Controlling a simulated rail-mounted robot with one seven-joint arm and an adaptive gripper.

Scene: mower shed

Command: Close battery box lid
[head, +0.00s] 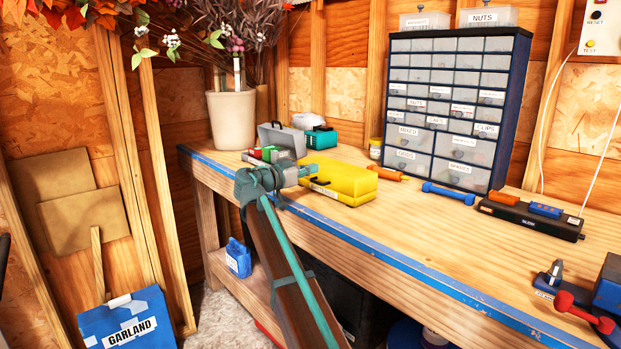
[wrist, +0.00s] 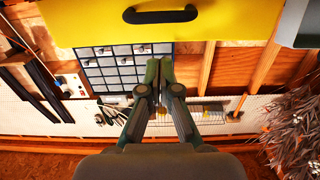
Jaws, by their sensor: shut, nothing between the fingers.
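The likely battery box is a small grey box with its lid (head: 285,137) raised, near the far left end of the workbench. Green and red items (head: 283,155) show in front of the lid; my arm and gripper partly hide that area, and I cannot tell whether they lie inside the box. My gripper (head: 308,171) is shut and empty, in front of the box by the bench's front edge and beside the yellow case (head: 345,183). In the wrist view my gripper (wrist: 166,62) shows its fingertips together, with the yellow case (wrist: 225,22) at the top.
A teal box (head: 320,139) stands right of the raised lid, and a plant pot (head: 232,119) behind left. A drawer cabinet (head: 455,110) stands farther right, with a blue dumbbell-shaped tool (head: 448,193) before it.

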